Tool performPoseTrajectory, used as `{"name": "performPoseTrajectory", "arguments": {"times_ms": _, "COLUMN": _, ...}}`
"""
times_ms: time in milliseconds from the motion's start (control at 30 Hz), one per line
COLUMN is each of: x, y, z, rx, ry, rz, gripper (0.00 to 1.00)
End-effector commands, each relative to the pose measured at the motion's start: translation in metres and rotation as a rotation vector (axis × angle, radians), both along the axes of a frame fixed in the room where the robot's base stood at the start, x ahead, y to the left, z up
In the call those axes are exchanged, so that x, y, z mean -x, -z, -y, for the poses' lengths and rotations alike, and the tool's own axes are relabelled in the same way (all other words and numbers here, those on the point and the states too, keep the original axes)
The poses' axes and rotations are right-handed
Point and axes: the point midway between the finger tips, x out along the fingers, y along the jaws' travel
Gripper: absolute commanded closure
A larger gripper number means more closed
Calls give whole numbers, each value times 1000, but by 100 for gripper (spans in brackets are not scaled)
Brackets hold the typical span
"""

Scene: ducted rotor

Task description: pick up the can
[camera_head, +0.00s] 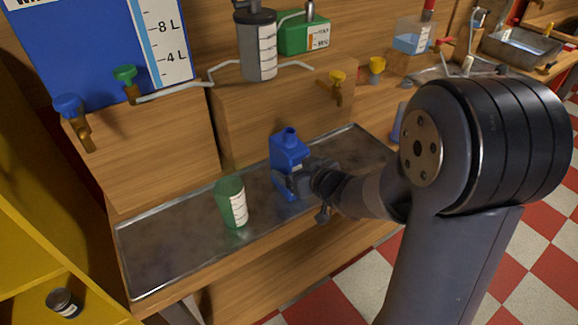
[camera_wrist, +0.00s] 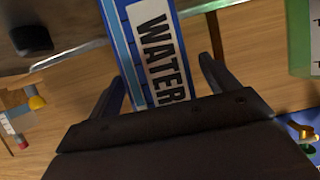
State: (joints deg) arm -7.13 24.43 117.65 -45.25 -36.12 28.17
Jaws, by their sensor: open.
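The can is a blue container with a short neck on top (camera_head: 289,148), standing upright on the metal tray. In the wrist view its side with a white "WATER" label (camera_wrist: 158,50) fills the space between the fingers. My gripper (camera_head: 287,184) is at the can's front side, low on its body. It is open, with one finger on either side of the can in the wrist view (camera_wrist: 164,78). A gap shows at the right finger; whether the left finger touches the can is hard to tell. The can's lower part is partly hidden by my gripper.
A green measuring cup (camera_head: 232,203) stands on the tray (camera_head: 165,250) left of the can. Wooden boxes with taps (camera_head: 338,85) rise behind the tray. A blue water tank (camera_head: 75,50) is at the back left. The tray's left part is clear.

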Motion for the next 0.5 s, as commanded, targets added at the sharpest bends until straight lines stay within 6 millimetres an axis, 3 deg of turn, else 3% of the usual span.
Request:
{"name": "performPoseTrajectory", "arguments": {"times_ms": 133, "x": -12, "y": 7, "z": -8, "rx": -1, "ry": -1, "rz": -2, "gripper": 18}}
{"name": "performPoseTrajectory", "arguments": {"times_ms": 400, "x": -14, "y": 7, "z": -10, "rx": 1, "ry": 1, "rz": -1, "gripper": 18}}
{"name": "performPoseTrajectory", "arguments": {"times_ms": 500, "x": -14, "y": 7, "z": -9, "rx": 1, "ry": 1, "rz": -1, "gripper": 26}}
